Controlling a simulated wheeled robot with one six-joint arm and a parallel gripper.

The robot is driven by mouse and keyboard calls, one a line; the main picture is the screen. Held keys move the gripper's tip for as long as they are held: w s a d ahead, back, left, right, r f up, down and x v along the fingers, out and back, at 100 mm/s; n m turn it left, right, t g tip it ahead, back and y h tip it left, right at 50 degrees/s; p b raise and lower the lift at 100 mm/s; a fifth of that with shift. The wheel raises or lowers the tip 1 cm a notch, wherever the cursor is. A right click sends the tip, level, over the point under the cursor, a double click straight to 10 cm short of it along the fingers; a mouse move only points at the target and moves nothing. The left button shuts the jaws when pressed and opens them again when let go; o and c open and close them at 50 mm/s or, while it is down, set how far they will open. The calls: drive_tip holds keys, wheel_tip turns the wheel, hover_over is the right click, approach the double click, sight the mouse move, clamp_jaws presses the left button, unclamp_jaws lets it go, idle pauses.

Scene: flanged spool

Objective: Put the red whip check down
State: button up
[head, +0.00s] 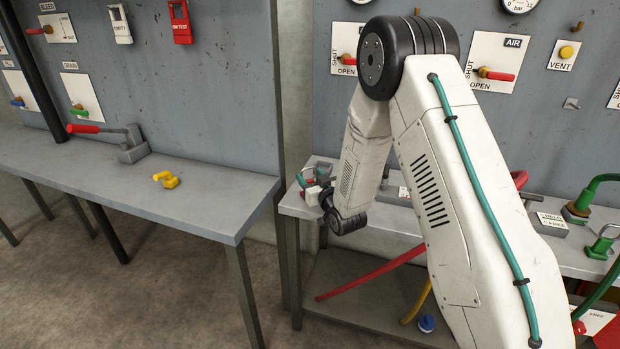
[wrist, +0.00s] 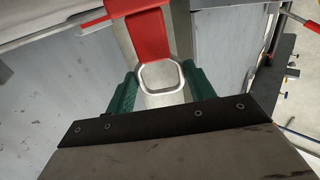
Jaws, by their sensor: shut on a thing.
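The red whip check (wrist: 150,38) shows in the wrist view as a flat red piece with a pale metal loop at its near end. My gripper (wrist: 161,84) has its two green fingers on either side of that loop and is shut on it. In the head view my gripper (head: 313,176) is at the left end of the right bench (head: 400,218), with a little red showing by the fingers. Most of the whip check is hidden there by my wrist. I cannot tell whether it touches the bench top.
The left bench (head: 215,205) holds a red-handled tool (head: 88,129) and a yellow fitting (head: 167,179); its front right is clear. A gap separates the benches. Green-handled fittings (head: 590,195) stand at the right.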

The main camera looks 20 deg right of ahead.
drive_tip(key=shift+f, duration=0.1)
drive_tip(key=o, duration=1.2)
drive_tip(key=shift+a, duration=0.1)
drive_tip(key=shift+s, duration=0.1)
drive_tip(key=s+d, duration=0.2)
drive_tip(key=s, duration=1)
drive_tip(key=s+d+r+g+h, duration=0.1)
drive_tip(key=s+r+g, duration=0.25)
drive_tip(key=r, duration=0.25)
drive_tip(key=s+d+r+g+h, duration=0.1)
drive_tip(key=s+r+g+h, duration=0.1)
drive_tip(key=r+g, duration=0.3)
drive_tip(key=s+r+g, duration=0.2)
drive_tip(key=s+r, duration=0.1)
drive_tip(key=s, duration=0.7)
drive_tip(key=s+a+r+m+g, duration=0.1)
drive_tip(key=s+r+g, duration=0.2)
drive_tip(key=s, duration=0.7)
drive_tip(key=s+r+g, duration=0.3)
drive_tip(key=s+r, duration=0.1)
drive_tip(key=s, duration=0.7)
drive_tip(key=shift+s+a+r+m, duration=0.1)
drive_tip(key=shift+a+r+m, duration=0.15)
drive_tip(key=shift+m, duration=0.15)
